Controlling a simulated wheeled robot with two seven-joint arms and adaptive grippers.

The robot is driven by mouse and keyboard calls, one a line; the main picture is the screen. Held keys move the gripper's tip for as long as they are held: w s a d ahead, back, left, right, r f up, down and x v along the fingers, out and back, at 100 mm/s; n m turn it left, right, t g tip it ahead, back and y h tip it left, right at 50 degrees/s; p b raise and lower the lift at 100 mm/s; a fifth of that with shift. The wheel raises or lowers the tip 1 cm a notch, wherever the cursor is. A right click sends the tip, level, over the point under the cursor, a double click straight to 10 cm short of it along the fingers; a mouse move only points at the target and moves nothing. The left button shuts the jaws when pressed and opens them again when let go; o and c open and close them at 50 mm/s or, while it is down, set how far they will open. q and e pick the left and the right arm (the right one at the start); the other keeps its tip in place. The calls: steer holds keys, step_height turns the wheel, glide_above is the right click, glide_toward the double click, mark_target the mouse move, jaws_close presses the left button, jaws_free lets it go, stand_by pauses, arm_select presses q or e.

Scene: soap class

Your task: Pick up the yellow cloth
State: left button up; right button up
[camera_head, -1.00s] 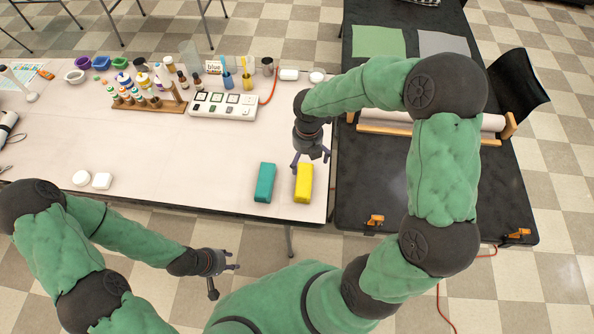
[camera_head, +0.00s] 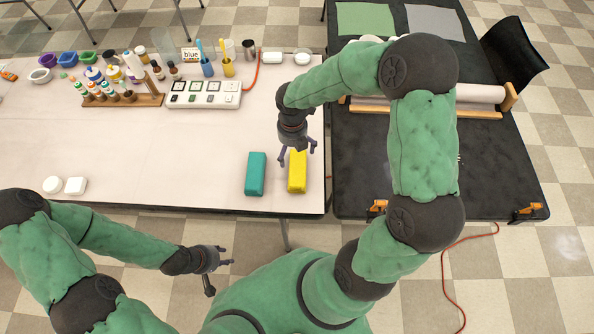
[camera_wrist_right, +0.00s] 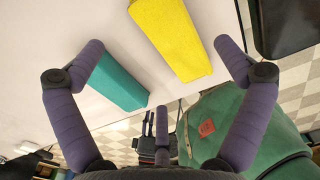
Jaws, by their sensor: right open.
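The yellow cloth (camera_head: 297,172) is a folded block lying on the white table near its front right corner. It also shows in the right wrist view (camera_wrist_right: 172,38). My right gripper (camera_head: 298,155) is open and empty above the far end of the yellow cloth. In the right wrist view its fingers (camera_wrist_right: 165,60) are spread wide, with the yellow cloth ahead between them and apart from them. A teal block (camera_head: 255,174) lies just left of the yellow cloth. My left gripper (camera_head: 229,262) hangs in front of the table edge, with its fingers apart and nothing in them.
A white switch box (camera_head: 204,94), a wooden rack of bottles (camera_head: 125,100) and cups stand farther back. Two white pieces (camera_head: 64,185) lie at the front left. A black table (camera_head: 465,190) adjoins on the right. The middle of the white table is clear.

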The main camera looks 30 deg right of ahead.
mark_target(294, 162)
step_height(294, 162, down, 3)
steer(key=shift+f+b, duration=0.15)
steer(key=shift+b, duration=0.35)
step_height(294, 162, down, 5)
steer(key=b, duration=0.3)
steer(key=shift+s, duration=0.15)
steer(key=c, duration=1)
